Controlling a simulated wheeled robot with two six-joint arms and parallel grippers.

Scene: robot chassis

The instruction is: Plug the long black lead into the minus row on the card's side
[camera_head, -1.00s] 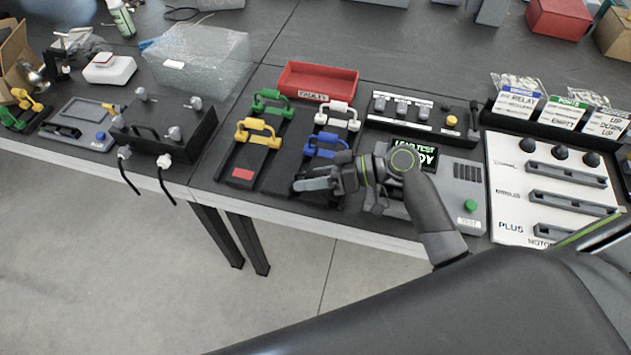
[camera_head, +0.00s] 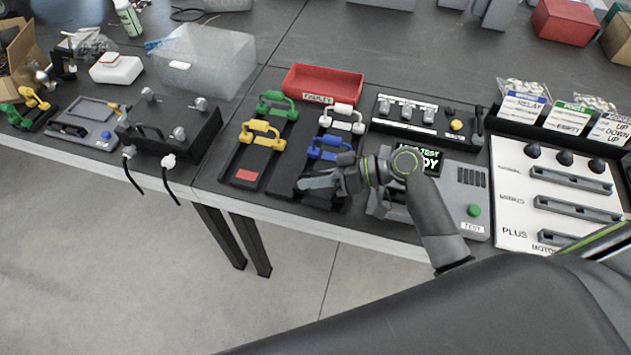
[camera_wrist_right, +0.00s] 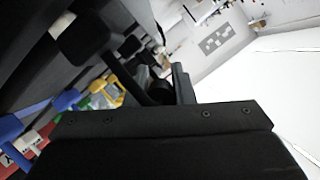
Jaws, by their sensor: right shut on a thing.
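My right gripper (camera_head: 318,183) is in the head view at the front of the black tray (camera_head: 284,185) that holds the white and blue leads. It is shut on a dark thing that the arm and fingers largely hide. A black bar-shaped piece (camera_wrist_right: 90,38) shows near the fingers in the wrist view, probably the black lead. The white board (camera_head: 515,215) at the right has stacked grey slotted rows with labels at their left. The middle row (camera_head: 577,208) stands level with the label that seems to read MINUS. My left gripper is out of view.
A yellow lead (camera_head: 261,132) and green lead (camera_head: 277,104) sit in the left tray. The white lead (camera_head: 342,118) and blue lead (camera_head: 328,147) stand behind my gripper. The test unit (camera_head: 470,180) lies between gripper and board. Label cards (camera_head: 523,107) stand behind the board.

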